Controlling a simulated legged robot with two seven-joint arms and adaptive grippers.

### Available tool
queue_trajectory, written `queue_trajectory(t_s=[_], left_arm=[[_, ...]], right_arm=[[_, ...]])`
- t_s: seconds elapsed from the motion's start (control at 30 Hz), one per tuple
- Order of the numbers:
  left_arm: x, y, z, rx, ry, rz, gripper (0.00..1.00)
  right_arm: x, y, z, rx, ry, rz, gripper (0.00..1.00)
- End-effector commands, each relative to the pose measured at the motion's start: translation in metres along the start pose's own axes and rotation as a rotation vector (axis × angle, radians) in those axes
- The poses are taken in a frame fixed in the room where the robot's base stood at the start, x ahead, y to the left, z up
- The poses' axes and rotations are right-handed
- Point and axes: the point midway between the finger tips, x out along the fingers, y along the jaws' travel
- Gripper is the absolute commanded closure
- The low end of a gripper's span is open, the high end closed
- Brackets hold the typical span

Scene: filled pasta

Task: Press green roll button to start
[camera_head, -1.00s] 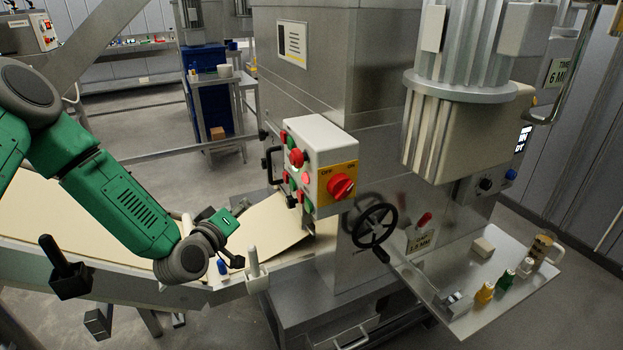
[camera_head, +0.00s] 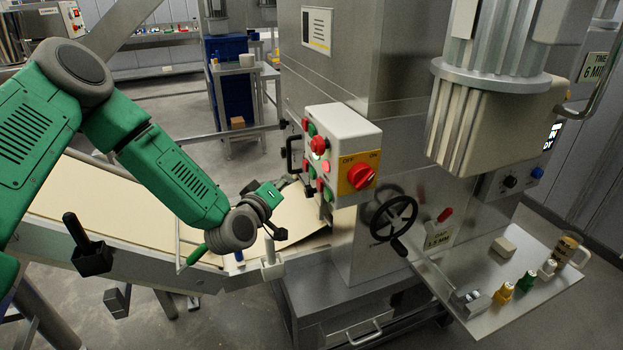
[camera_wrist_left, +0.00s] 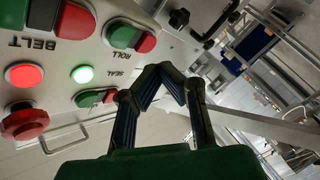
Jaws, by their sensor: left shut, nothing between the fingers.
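The control panel (camera_head: 343,146) is a white box on the machine, with a red knob on a yellow plate and several red and green buttons on its left face. In the left wrist view it appears upside down. There the ROLL button (camera_wrist_left: 132,36) has a green half (camera_wrist_left: 121,33) and a red half (camera_wrist_left: 146,42). My left gripper (camera_head: 291,180) is just left of the panel, shut and empty. Its fingertips (camera_wrist_left: 168,70) in the left wrist view lie below and right of the ROLL button, apart from it in the picture; the depth gap is unclear.
A lit green lamp (camera_wrist_left: 82,74), the BELT button (camera_wrist_left: 76,20), the SEAL button (camera_wrist_left: 95,97) and a red mushroom button (camera_wrist_left: 25,121) are close by. A black handle (camera_head: 291,154) sticks out beside the panel. The conveyor (camera_head: 110,200) with a dough sheet runs below my arm.

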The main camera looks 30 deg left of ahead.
Motion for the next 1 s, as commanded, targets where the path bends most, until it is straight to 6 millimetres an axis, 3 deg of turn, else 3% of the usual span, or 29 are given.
queue_trajectory(t_s=[0.33,1.0], left_arm=[[0.022,0.015,0.016,-0.001,0.0,-0.001,1.0],[0.024,0.017,0.017,-0.001,0.0,-0.002,1.0]], right_arm=[[0.012,0.0,0.001,0.0,0.0,0.0,0.6],[0.012,0.0,0.001,0.0,0.0,0.0,0.6]])
